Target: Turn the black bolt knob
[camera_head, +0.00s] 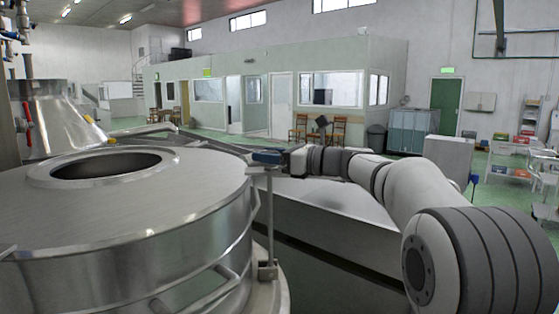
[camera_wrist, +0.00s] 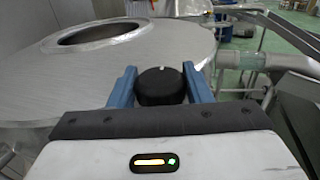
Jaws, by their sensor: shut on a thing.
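The black bolt knob (camera_wrist: 160,86) is a round dark knob with a small light mark on its top edge, at the middle of the wrist view. My gripper (camera_wrist: 162,84) has its two blue fingers on either side of the knob and is shut on it. In the head view my gripper (camera_head: 268,157) reaches in from the right to the top right rim of the steel tank (camera_head: 130,200). The knob is hidden behind the gripper there, above an upright metal bolt post (camera_head: 270,220).
The tank top has a round open hatch (camera_head: 112,165). A steel trough (camera_head: 320,205) lies right of the tank, below my arm. A second steel vessel (camera_head: 62,120) with a red-handled valve (camera_head: 27,124) stands behind on the left. Pipes run close to the right of the knob in the wrist view.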

